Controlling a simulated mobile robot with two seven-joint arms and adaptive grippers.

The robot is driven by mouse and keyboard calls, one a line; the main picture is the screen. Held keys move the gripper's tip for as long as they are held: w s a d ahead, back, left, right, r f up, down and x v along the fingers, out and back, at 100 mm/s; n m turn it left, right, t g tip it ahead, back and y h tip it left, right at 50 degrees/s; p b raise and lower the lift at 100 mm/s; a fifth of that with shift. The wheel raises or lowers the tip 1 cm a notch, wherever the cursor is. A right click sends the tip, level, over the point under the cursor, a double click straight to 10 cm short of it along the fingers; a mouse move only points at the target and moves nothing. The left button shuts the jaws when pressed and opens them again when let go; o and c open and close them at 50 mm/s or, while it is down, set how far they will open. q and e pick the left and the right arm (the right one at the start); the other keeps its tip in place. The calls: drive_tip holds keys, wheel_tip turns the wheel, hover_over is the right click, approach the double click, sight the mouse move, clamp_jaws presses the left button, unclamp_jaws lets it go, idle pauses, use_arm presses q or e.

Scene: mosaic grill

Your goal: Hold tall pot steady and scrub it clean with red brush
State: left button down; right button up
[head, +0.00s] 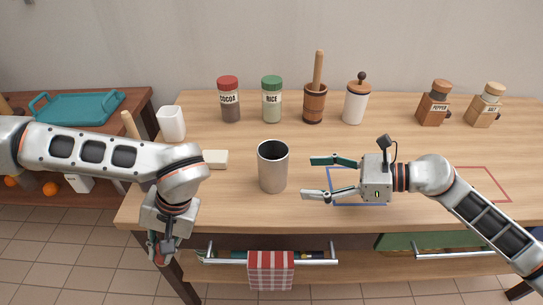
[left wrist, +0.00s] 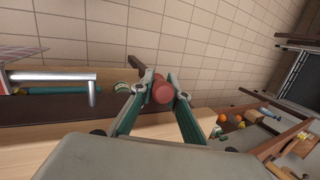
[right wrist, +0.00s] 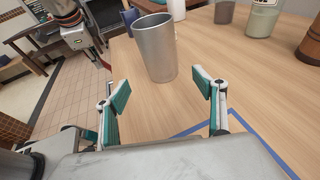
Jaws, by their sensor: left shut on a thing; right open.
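The tall pot (head: 273,168) is a grey metal cylinder, upright and open-topped near the front of the wooden table. It also shows in the right wrist view (right wrist: 155,52). My right gripper (head: 311,177) is open to the right of the pot, its fingers pointing toward it without touching. My left gripper (head: 157,248) is low, by the table's front left corner, below the tabletop. It is shut on a red, round-ended thing (left wrist: 162,92), which looks like the red brush. The rest of that thing is hidden.
A cream block (head: 215,159) and a white cup (head: 171,123) are left of the pot. Jars, a mortar (head: 314,103) and mills line the back. Blue (head: 350,204) and red (head: 490,168) outlines mark the tabletop. A checked towel (head: 270,270) hangs on the front rail (head: 320,262).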

sight(277, 176)
use_arm(q)
drive_tip(key=shift+w+f, duration=0.1)
drive_tip(key=shift+w, duration=0.05)
use_arm(e)
drive_tip(key=shift+w+f, duration=0.1)
drive_tip(key=shift+w, duration=0.15)
drive_tip(key=shift+a, duration=0.2)
drive_tip(key=shift+w+a, duration=0.1)
drive_tip(key=shift+a, duration=0.25)
use_arm(q)
drive_tip(key=shift+f, duration=0.1)
use_arm(e)
drive_tip(key=shift+x, duration=4.45)
drive_tip(key=shift+d+f, duration=0.1)
drive_tip(key=shift+f, duration=0.05)
drive_tip(key=c, duration=1.4)
use_arm(q)
drive_tip(key=shift+d, duration=0.1)
